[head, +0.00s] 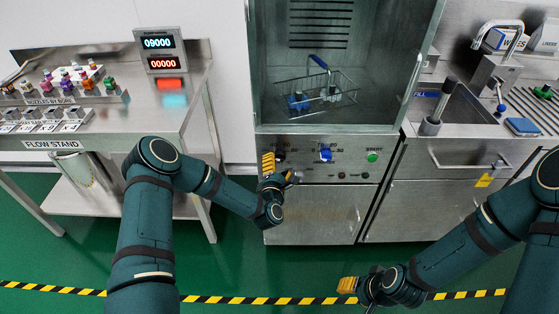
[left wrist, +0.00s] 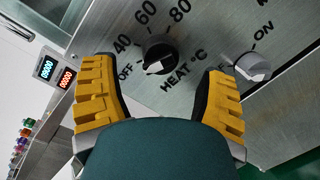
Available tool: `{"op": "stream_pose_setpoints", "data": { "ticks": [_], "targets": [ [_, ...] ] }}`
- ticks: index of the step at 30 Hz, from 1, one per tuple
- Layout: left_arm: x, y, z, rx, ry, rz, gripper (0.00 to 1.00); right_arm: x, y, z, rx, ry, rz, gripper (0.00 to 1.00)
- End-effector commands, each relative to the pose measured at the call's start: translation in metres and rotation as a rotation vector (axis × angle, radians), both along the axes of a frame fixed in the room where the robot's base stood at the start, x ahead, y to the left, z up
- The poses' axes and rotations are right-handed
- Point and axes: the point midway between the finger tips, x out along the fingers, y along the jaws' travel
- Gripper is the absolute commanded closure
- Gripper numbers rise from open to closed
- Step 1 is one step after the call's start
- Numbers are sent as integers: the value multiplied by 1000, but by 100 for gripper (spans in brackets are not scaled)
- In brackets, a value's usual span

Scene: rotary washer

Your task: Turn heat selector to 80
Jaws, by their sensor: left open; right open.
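The heat selector is a black round knob (left wrist: 160,54) on the washer's steel front panel, with OFF, 40, 60 and 80 printed around it and HEAT °C below. A pale bar crosses its face; I cannot tell for sure which mark it points at. In the head view the knob (head: 279,156) is partly hidden by my left gripper (head: 280,171). In the left wrist view my left gripper (left wrist: 162,76) is open, with one yellow finger on each side of the knob and gaps between. My right gripper (head: 362,282) is low at the front, away from the panel, and open.
A second knob (left wrist: 252,66) marked ON sits to the right on the panel. A blue knob (head: 325,155) and a green button (head: 372,157) show in the head view. Above is the open wash chamber with a wire basket (head: 318,94). A steel table (head: 190,100) stands left.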

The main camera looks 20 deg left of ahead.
Motion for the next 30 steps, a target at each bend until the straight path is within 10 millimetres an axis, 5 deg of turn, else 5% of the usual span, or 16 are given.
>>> {"op": "stream_pose_setpoints", "data": {
  "ticks": [6, 18, 19, 25, 30],
  "targets": [
    [26, 3, 0, 1, 0, 0, 27, 1, 0, -5, 0, -3, -1, 57],
    [33, 5, 0, 0, 1, -1, 27, 1, 0, -5, 0, -3, -1, 57],
    [33, 5, 0, 1, 1, -1, 29, 1, 0, -5, 0, -3, -1, 57],
    [33, 5, 0, 1, 1, -1, 97, 1, 0, -5, 0, -3, -1, 57],
    [33, 5, 0, 3, 2, 0, 97, 1, 0, -5, 0, -3, -1, 57]
  ]
}}
